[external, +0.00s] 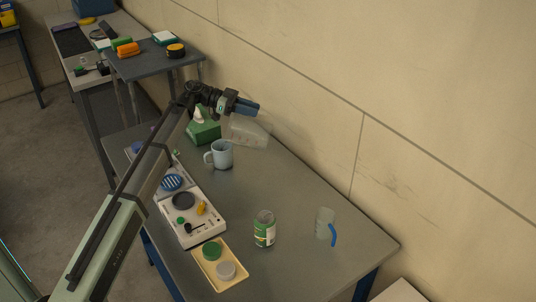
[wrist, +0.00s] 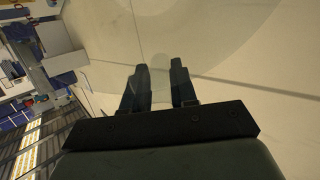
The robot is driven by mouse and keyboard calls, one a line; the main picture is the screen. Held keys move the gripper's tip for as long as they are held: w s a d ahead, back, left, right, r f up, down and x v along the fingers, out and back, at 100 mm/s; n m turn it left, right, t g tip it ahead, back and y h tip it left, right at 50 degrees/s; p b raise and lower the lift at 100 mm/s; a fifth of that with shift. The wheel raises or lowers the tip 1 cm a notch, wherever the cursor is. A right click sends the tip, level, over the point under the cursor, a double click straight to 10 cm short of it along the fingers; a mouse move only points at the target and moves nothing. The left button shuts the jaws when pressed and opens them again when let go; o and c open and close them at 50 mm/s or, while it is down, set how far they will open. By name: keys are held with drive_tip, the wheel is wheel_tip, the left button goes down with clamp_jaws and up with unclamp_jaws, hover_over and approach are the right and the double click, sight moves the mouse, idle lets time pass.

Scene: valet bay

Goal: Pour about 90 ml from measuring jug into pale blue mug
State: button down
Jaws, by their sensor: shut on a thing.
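The pale blue mug (external: 223,155) stands upright on the grey table, its handle to the left. My gripper (external: 247,107) is above and behind the mug, shut on the clear measuring jug (external: 248,132). The jug looks tilted and hangs just right of and behind the mug, apart from it as far as I can tell. In the wrist view the jug (wrist: 160,62) shows only as a faint clear shape around and beyond the fingertips (wrist: 160,88). No liquid stream shows, and the jug's level is too faint to read.
A green tissue box (external: 203,132) stands behind the mug. A white scale-like unit (external: 190,220), a yellow tray (external: 220,265), a green can (external: 264,229) and a clear cup with a blue handle (external: 325,223) stand nearer. The wall is close behind.

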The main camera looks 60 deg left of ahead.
sight(271, 126)
drive_tip(key=shift+s+a+r+p, duration=0.15)
drive_tip(key=shift+s+a+p, duration=0.15)
drive_tip(key=shift+p, duration=0.05)
idle(0.4)
drive_tip(key=w+d+f+g+y, duration=0.1)
drive_tip(key=w+d, duration=0.1)
drive_tip(key=w+d+f+g+y, duration=0.1)
drive_tip(key=w+f, duration=0.1)
drive_tip(key=shift+d, duration=0.35)
drive_tip(key=shift+w+d+f+g+y, duration=0.15)
drive_tip(key=shift+w+d+g+y, duration=0.3)
drive_tip(key=shift+g+y, duration=0.15)
idle(1.3)
drive_tip(key=shift+w+d+f+g+y+b, duration=0.1)
drive_tip(key=shift+w+d+f+g+y, duration=0.3)
drive_tip(key=shift+f, duration=0.5)
drive_tip(key=shift+w+d+f+g+y+b, duration=0.15)
drive_tip(key=shift+w+d+f+g+y, duration=0.2)
drive_tip(key=shift+f, duration=0.55)
drive_tip(key=shift+w+d+f+g+y+b, duration=0.1)
drive_tip(key=shift+w+d+f+g+y, duration=0.25)
drive_tip(key=shift+f, duration=0.55)
drive_tip(key=w+d+f+g+y+b, duration=0.1)
drive_tip(key=w+d+f+g+y, duration=0.3)
drive_tip(key=f, duration=0.3)
drive_tip(key=shift+w+d+g+y, duration=0.2)
drive_tip(key=shift+d+g+y, duration=0.05)
drive_tip(key=shift+g+y, duration=0.45)
